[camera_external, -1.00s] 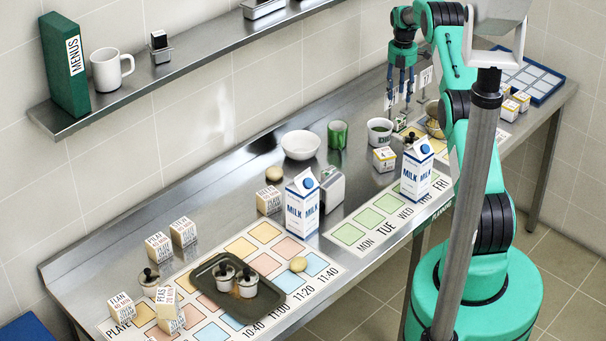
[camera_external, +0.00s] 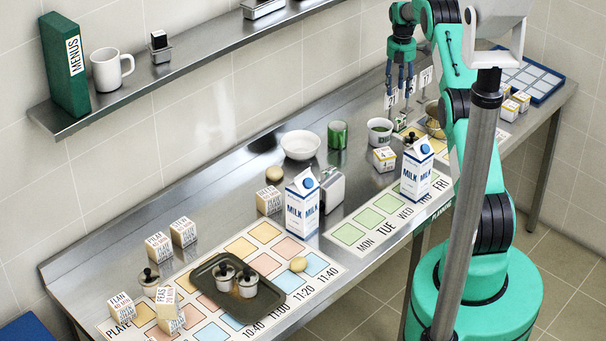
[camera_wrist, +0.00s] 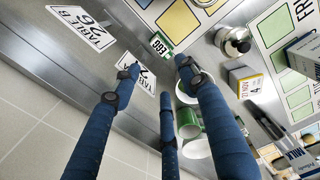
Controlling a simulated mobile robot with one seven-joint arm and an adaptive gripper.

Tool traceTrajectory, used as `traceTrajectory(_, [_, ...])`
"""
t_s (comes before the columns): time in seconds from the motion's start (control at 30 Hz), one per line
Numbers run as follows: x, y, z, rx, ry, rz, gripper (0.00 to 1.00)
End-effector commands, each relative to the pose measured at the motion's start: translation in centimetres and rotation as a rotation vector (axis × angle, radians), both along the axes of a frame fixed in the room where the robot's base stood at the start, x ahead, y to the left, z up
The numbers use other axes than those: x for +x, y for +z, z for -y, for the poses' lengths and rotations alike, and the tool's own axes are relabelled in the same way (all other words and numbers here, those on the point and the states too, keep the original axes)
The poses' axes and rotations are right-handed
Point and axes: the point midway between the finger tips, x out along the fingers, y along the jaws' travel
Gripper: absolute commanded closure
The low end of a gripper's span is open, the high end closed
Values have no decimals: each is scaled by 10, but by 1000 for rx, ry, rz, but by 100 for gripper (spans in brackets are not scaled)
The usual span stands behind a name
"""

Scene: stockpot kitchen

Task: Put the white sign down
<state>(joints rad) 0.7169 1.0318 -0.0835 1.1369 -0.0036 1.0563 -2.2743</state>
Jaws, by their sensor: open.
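My gripper (camera_external: 400,88) is open above the far part of the steel counter; its blue fingers also show in the wrist view (camera_wrist: 158,80). A white sign (camera_external: 391,101) with dark print stands on the counter just below the fingers. In the wrist view the white sign (camera_wrist: 146,78) shows between the left and middle fingers, partly hidden by them. I cannot tell whether a finger touches it. A second white sign (camera_external: 426,76), reading TABLE 26 in the wrist view (camera_wrist: 84,26), stands farther right.
A green-edged EGG label (camera_wrist: 160,44) is close to the fingers. Milk cartons (camera_external: 417,170) are nearer the front edge. Bare counter lies along the wall.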

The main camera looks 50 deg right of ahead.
Motion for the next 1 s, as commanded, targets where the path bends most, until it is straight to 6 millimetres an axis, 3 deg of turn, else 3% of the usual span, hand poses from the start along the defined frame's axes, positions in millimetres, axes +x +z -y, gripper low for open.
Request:
traceTrajectory(0.27, [13, 58, -40, -18, -79, 25, 57])
traceTrajectory(0.67, [17, 178, -145, -41, -287, 89, 57])
traceTrajectory(1.0, [-5, 264, -239, -41, -468, 150, 57])
